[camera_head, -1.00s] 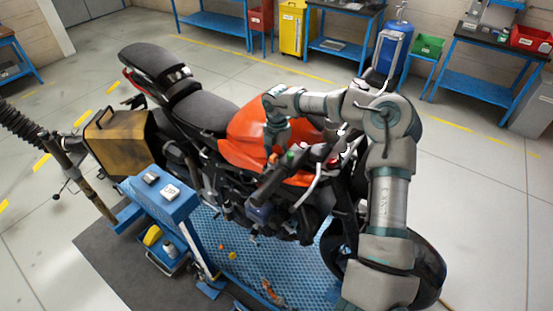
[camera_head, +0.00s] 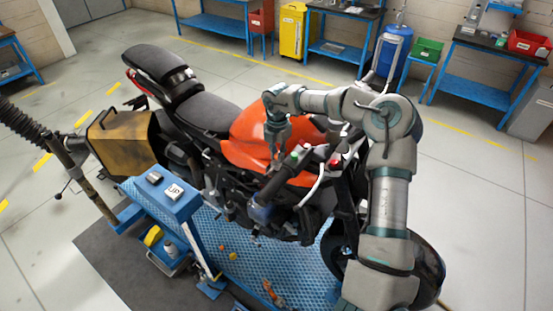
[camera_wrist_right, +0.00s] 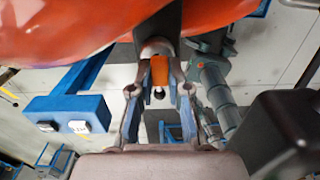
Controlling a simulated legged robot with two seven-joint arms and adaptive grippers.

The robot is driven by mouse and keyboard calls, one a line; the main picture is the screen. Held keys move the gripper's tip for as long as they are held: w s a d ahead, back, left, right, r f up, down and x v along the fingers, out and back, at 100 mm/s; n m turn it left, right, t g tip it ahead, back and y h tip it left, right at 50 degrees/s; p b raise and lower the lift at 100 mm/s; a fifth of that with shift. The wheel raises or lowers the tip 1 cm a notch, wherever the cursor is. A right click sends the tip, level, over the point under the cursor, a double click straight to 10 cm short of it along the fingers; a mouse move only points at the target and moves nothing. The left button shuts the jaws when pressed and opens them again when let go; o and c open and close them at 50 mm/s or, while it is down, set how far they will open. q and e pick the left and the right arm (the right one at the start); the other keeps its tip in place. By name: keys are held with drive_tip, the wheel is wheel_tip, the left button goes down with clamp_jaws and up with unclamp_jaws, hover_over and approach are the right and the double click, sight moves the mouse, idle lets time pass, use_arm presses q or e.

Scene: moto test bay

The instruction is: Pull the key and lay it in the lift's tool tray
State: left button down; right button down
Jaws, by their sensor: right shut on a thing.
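My right gripper (camera_head: 275,158) is over the motorcycle's handlebar area, just in front of the orange tank. In the right wrist view its fingers (camera_wrist_right: 158,88) are closed on the key (camera_wrist_right: 159,70), whose orange part shows between the fingertips. A grey round part lies directly behind the key; I cannot tell whether the key is still seated in it. The lift's blue tool tray (camera_head: 150,262) hangs low beside the blue control box, with a yellow item and a small bottle in it. My left gripper is not in view.
The motorcycle (camera_head: 205,112) stands on a blue lift platform (camera_head: 225,268). A brown-yellow case (camera_head: 115,140) is at the motorcycle's rear. Blue benches stand along the back wall.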

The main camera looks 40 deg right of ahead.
drive_tip(key=shift+r, duration=0.45)
drive_tip(key=shift+d+r+p, duration=0.3)
drive_tip(key=shift+r+p, duration=0.2)
drive_tip(key=shift+a+r+p, duration=0.3)
drive_tip(key=shift+r+p, duration=0.1)
drive_tip(key=shift+r, duration=0.85)
drive_tip(key=shift+d+r, duration=0.1)
drive_tip(key=shift+d, duration=0.1)
